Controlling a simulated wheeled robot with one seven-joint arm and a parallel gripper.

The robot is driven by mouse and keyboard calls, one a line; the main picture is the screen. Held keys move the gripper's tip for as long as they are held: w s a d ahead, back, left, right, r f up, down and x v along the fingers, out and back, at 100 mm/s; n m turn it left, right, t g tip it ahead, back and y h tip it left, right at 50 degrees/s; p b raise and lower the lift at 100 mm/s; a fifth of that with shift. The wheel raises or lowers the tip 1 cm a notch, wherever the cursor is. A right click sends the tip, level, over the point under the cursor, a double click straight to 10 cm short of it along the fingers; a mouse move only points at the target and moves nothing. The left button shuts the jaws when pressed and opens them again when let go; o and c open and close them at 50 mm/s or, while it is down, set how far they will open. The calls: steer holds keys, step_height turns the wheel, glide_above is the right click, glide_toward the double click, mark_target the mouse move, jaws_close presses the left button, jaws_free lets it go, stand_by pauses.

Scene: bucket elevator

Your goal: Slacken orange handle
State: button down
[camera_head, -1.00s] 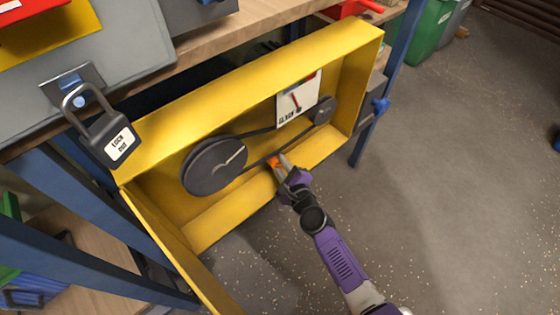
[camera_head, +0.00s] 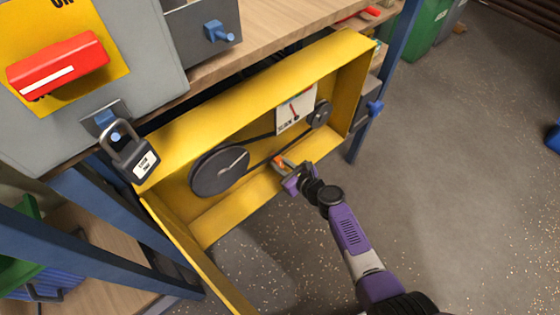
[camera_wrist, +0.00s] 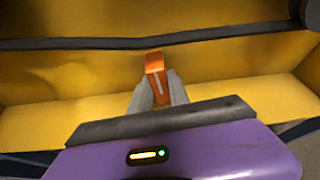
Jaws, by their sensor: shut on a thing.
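The orange handle (camera_head: 279,161) is inside the open yellow guard box, below the belt. In the wrist view the orange handle (camera_wrist: 155,65) stands up between my two fingers, its upper end showing above them. My gripper (camera_head: 287,168) reaches in from the lower right and is shut on the handle; in the wrist view my gripper (camera_wrist: 158,92) holds its lower part. The black belt (camera_head: 262,160) runs from a large dark pulley (camera_head: 219,171) to a small one (camera_head: 320,114). A white gauge plate (camera_head: 295,110) with a red pointer is behind the belt; its lettering is partly hidden.
The yellow box (camera_head: 255,87) has walls around the pulleys, with its cover hanging open at lower left. A padlock (camera_head: 130,155) with a white label hangs at its left corner. A red switch handle (camera_head: 58,70) is at upper left. Open floor (camera_head: 450,170) lies to the right.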

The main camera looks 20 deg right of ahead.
steer(key=shift+m+y, duration=0.3)
steer(key=shift+m, duration=0.1)
steer(key=shift+p, duration=0.3)
steer(key=c, duration=1.2)
jaws_free()
steer(key=shift+c, duration=0.2)
steer(key=p+v, duration=0.3)
steer(key=v, duration=0.4)
steer(key=shift+s+d+r, duration=0.15)
steer(key=shift+s+r, duration=0.05)
steer(key=shift+s, duration=0.15)
